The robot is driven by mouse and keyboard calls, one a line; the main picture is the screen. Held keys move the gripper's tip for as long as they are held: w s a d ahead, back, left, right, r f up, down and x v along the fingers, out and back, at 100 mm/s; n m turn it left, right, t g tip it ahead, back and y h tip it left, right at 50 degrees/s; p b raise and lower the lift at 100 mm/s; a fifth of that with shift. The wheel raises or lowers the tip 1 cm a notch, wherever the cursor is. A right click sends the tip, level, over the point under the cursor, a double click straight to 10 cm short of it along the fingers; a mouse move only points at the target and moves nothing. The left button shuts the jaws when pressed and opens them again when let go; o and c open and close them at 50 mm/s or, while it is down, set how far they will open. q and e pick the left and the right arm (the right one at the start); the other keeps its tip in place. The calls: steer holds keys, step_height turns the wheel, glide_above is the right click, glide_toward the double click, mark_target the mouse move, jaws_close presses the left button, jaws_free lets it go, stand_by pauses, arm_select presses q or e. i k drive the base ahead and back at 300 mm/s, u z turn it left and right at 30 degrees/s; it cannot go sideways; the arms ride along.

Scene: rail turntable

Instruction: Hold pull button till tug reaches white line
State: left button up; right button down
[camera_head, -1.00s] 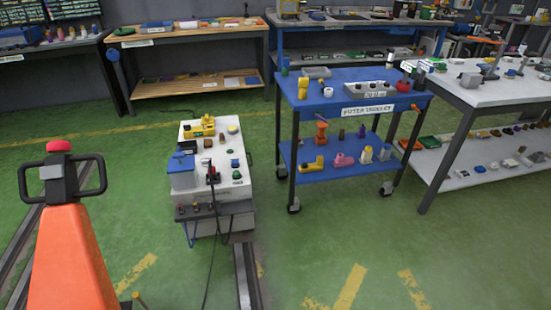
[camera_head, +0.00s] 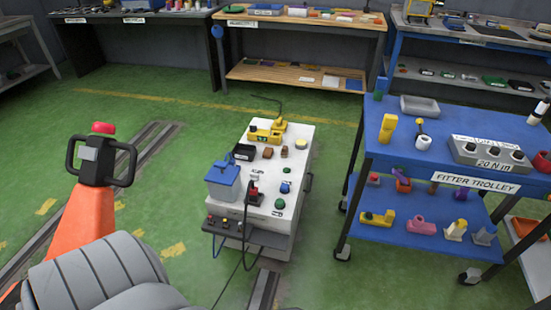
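An orange upright column (camera_head: 85,218) with a black loop handle (camera_head: 97,160) and a red knob (camera_head: 104,128) stands at the left in the head view; I cannot tell whether it is the tug. A small control panel (camera_head: 243,235) with a few coloured buttons is on the near edge of a white-topped cart (camera_head: 293,155); I cannot tell which is the pull button. Rails (camera_head: 265,290) run in the floor by the cart. I see no clear white line. Neither gripper is in view.
A blue fitter trolley (camera_head: 440,150) with tools stands at the right. A grey ribbed padded shape (camera_head: 95,278) fills the lower left. Benches (camera_head: 300,30) line the back. The green floor (camera_head: 150,205) between column and cart is clear.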

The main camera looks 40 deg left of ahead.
mark_target(280, 202)
steer(key=u, duration=0.7)
steer(key=i, duration=1.05)
steer(key=u, duration=0.8)
